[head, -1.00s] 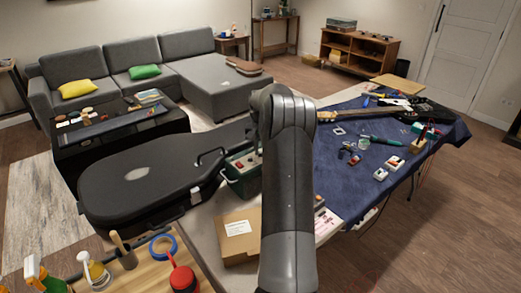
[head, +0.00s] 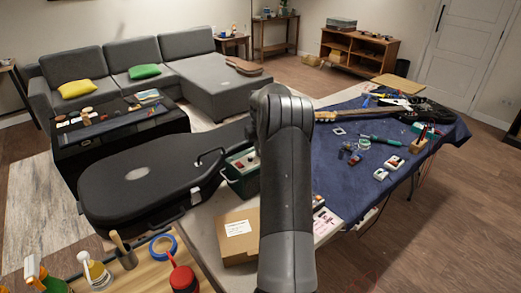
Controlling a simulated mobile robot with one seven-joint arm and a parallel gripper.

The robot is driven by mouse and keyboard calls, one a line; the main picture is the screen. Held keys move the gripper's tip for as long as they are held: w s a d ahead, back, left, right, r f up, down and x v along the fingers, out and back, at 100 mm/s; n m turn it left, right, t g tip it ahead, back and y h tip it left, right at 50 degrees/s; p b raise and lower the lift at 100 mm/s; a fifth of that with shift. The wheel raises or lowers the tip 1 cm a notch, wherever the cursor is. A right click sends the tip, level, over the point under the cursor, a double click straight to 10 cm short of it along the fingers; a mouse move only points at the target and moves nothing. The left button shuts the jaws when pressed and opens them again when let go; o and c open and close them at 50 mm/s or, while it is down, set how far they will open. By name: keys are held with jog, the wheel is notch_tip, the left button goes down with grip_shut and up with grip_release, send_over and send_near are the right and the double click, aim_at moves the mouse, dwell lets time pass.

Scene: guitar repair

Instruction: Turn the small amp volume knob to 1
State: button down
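A dark green box (head: 233,184) with a red spot and pale knobs on its top panel (head: 243,163) stands beside the black guitar case, left of my arm. It looks like the small amp. My arm covers its right side, and the knob markings are too small to read. My gripper is hidden behind my own arm, which fills the middle of the view, so its fingers and their distance from the knobs do not show.
A black guitar case (head: 140,185) lies left of the green box. A cardboard box (head: 237,246) sits in front of it. The blue-covered table (head: 345,190) at right holds a guitar, tools and small parts. A wooden bench (head: 145,270) with bottles and tape is nearest.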

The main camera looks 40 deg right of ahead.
dwell(0.4)
jog(key=c, duration=1.3)
grip_release()
jog(key=shift+c, duration=0.2)
notch_tip(320, 180, up, 11)
jog(key=s+a+r+n+t, duration=0.1)
jog(key=s+a+r, duration=0.35)
jog(key=a, duration=0.45)
jog(key=s+a+r+t+h, duration=0.1)
jog(key=s+a+r, duration=0.3)
jog(key=a, duration=0.5)
jog(key=s+a+r+n+t, duration=0.1)
jog(key=s+a+r, duration=0.2)
jog(key=a+r, duration=0.45)
jog(key=s+a+f+t, duration=0.1)
jog(key=s+a+f, duration=0.1)
jog(key=s+a, duration=0.3)
jog(key=s+a+f, duration=0.3)
jog(key=s+a, duration=0.2)
jog(key=s, duration=0.4)
jog(key=s+a+f+n+t+y, duration=0.1)
jog(key=s+a+f, duration=0.1)
jog(key=s+a, duration=0.3)
jog(key=s, duration=0.3)
jog(key=shift+f+t, duration=0.3)
jog(key=shift+f, duration=0.1)
